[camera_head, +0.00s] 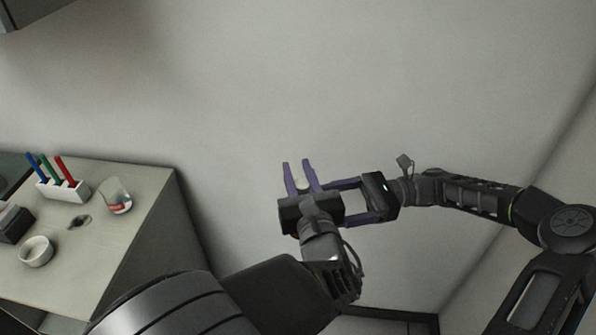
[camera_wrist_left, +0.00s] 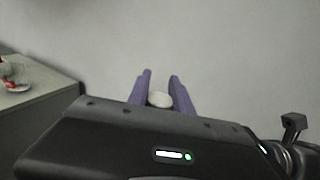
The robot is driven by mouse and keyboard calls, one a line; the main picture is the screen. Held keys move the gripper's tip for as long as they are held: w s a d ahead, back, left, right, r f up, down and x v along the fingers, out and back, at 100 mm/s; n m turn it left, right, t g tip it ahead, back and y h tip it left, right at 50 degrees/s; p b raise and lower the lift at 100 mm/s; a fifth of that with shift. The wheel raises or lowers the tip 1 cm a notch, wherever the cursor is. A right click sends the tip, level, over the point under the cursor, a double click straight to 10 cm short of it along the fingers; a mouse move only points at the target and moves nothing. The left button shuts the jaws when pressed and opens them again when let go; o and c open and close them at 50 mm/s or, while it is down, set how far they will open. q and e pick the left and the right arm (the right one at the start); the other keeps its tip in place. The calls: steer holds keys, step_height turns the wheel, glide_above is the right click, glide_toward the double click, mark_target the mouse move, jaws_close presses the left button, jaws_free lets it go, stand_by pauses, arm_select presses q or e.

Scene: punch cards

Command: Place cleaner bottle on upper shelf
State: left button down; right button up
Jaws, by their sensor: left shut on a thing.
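My left gripper (camera_head: 298,168) is in the middle of the head view, its purple fingers pointing up the picture. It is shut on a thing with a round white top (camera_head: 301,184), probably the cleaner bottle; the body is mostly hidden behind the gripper. The white top also shows between the fingers in the left wrist view (camera_wrist_left: 160,99). My right gripper (camera_head: 343,203) comes in from the right, fingers apart and pointing left. Its fingertips are hidden behind my left gripper, so I cannot tell whether they touch the held thing. No upper shelf is clearly identifiable.
A grey-topped counter (camera_head: 135,190) stands at left. On it are a white holder (camera_head: 62,190) with coloured pens, a glass (camera_head: 117,196) and a white bowl (camera_head: 36,251). A dark-edged grey unit (camera_head: 30,10) shows at the top left. A plain wall lies behind my grippers.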

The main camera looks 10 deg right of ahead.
steer(key=shift+w+d, duration=0.1)
steer(key=shift+d, duration=0.8)
steer(key=shift+a, duration=0.1)
steer(key=s+a+f+n+h, duration=0.25)
steer(key=a+f, duration=0.25)
steer(key=f, duration=0.3)
steer(key=s+a+f+n+h, duration=0.1)
steer(key=s+a+f+h, duration=0.1)
steer(key=s+a+f, duration=0.4)
steer(key=s+a+f+n+h, duration=0.2)
steer(key=a+f+h, duration=0.15)
steer(key=f, duration=0.55)
steer(key=s+d+f+n+t+h, duration=0.2)
steer(key=s+d+f+n+h, duration=0.3)
steer(key=s+f+n, duration=0.4)
step_height(320, 180, down, 2)
steer(key=s+h, duration=0.1)
steer(key=s, duration=0.1)
steer(key=shift+s+n, duration=0.3)
steer(key=shift+n, duration=0.05)
